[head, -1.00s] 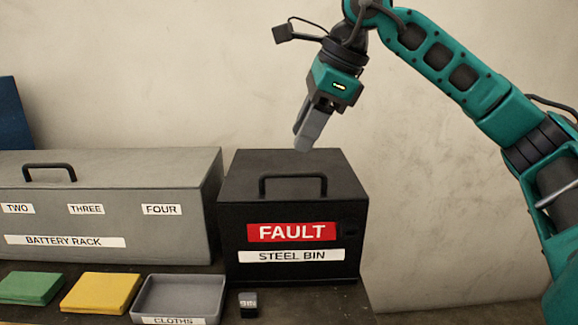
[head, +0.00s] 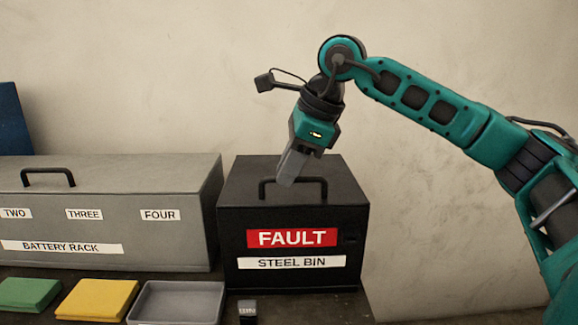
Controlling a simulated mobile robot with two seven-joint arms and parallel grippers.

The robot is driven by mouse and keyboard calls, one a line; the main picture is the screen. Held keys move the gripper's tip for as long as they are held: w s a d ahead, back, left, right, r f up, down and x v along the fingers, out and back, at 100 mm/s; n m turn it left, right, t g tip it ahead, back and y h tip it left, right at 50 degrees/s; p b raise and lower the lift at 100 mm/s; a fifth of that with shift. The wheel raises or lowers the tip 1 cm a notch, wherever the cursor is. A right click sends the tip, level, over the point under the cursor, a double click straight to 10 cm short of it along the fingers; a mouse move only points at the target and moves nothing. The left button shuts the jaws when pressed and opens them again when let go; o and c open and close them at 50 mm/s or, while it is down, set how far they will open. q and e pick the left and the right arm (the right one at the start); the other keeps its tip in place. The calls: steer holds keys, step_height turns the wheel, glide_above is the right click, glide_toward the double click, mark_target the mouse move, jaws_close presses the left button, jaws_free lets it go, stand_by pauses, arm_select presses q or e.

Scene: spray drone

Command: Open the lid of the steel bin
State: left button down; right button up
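The steel bin (head: 295,220) is a black box with a red FAULT label and a white STEEL BIN label on its front. Its lid (head: 240,185) is shut and has a black bar handle (head: 312,181) on top. My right gripper (head: 287,180) points down with its fingertips at the left part of the handle, overlapping it in the picture. I cannot tell whether the fingers touch or straddle the bar. The fingers are seen nearly edge-on, so their gap does not show. My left gripper is not in view.
A grey battery rack (head: 110,225) with its own handle stands close on the left. The wall is behind; room right of the bin is clear.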

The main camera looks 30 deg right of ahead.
jaws_close()
steer(key=shift+r, duration=0.15)
